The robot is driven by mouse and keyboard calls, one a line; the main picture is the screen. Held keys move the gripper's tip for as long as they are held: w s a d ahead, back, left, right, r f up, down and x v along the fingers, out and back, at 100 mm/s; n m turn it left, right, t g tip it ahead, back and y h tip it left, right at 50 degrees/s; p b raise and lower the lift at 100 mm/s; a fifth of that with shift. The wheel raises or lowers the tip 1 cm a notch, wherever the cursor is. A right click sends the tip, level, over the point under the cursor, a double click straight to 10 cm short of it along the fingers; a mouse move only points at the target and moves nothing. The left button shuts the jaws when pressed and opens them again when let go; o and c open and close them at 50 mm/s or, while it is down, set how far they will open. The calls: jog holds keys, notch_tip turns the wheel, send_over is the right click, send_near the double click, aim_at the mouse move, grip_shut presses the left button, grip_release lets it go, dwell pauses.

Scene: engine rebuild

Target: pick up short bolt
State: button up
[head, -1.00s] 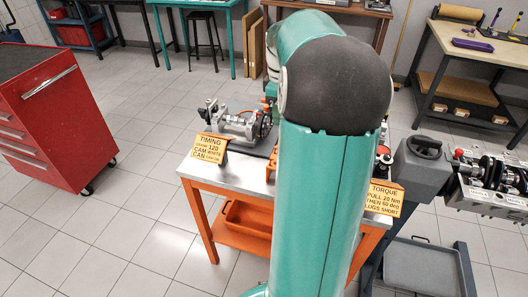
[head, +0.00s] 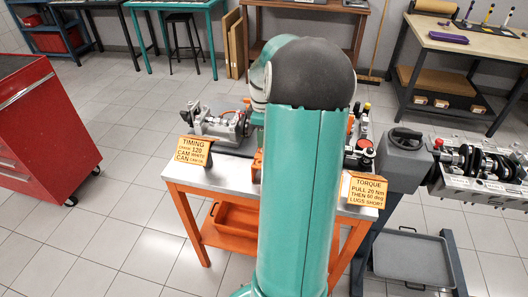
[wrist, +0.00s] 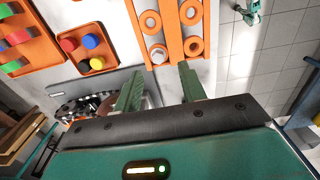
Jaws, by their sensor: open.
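My gripper (wrist: 160,80) shows in the wrist view with its two green fingers apart and nothing between them. Beyond the fingertips is an orange holder (wrist: 171,30) with ring-shaped seats. Grey round or hex heads sit in some seats: one at the upper left (wrist: 151,21), one at the lower left (wrist: 158,54) and one at the upper right (wrist: 190,12). I cannot tell which of these is the short bolt, as their lengths are hidden. In the head view my arm hides the gripper and the middle of the workbench (head: 232,178).
An orange tray (wrist: 82,62) of coloured caps lies left of the holder. The bench carries a timing sign (head: 193,150), a torque sign (head: 367,192) and a metal assembly (head: 215,122). An engine block (head: 480,190) stands right, a red cabinet (head: 40,125) left.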

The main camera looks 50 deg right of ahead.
notch_tip(320, 180, down, 4)
jog(key=shift+d+f, duration=0.1)
grip_shut()
notch_tip(320, 180, up, 10)
dwell(0.8)
